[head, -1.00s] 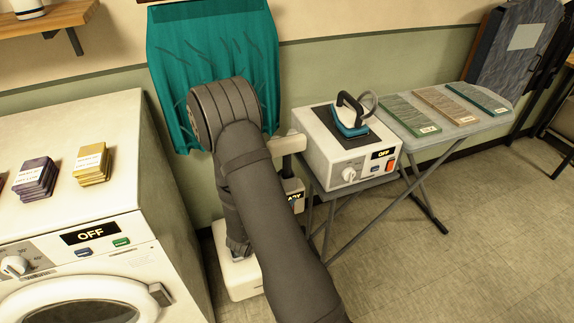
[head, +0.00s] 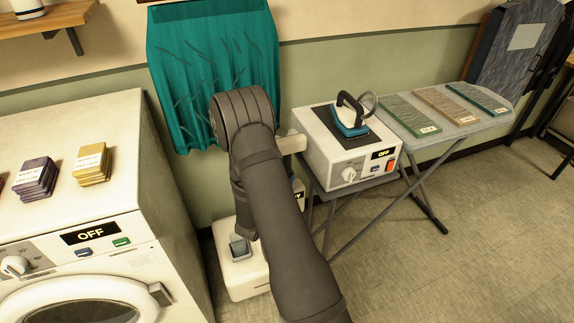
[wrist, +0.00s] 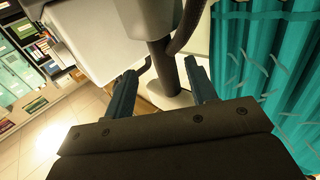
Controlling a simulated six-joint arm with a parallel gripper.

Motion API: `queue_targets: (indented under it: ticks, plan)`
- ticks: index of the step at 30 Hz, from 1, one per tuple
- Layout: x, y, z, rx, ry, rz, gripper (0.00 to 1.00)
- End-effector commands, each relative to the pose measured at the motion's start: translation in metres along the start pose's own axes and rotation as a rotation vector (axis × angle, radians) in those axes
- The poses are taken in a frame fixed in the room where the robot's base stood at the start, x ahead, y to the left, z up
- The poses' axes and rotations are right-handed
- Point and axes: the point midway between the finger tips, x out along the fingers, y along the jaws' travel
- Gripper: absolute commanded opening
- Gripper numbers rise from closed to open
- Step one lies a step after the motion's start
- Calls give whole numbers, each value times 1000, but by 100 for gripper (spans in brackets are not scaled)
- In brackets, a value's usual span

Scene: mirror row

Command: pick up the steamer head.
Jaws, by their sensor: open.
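In the wrist view my gripper (wrist: 161,67) is open, with one finger on each side of a dark upright stem. The white steamer base (head: 248,280) stands on the floor, and a white part of the steamer (head: 292,144) shows beside my arm.
Teal cloth (head: 205,70) hangs on the wall and shows close on the right in the wrist view (wrist: 262,60). A white ironing station (head: 345,160) with an iron (head: 352,122) stands right of my arm. A washer (head: 75,150) is at left.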

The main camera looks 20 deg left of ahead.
Motion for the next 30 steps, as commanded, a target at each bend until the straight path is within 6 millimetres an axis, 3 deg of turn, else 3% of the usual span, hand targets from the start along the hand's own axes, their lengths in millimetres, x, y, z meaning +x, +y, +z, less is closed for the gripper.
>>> queue_targets:
  ticks: [5, 15, 23, 24, 30]
  plan:
    - [11, 0, 0, 0, 0, 0, 52]
    - [56, -4, -4, 1, -1, 1, 52]
    - [59, -4, -4, 0, -1, -1, 52]
    - [59, -4, -4, 0, -1, -1, 50]
    - [59, -4, -4, 0, -1, -1, 10]
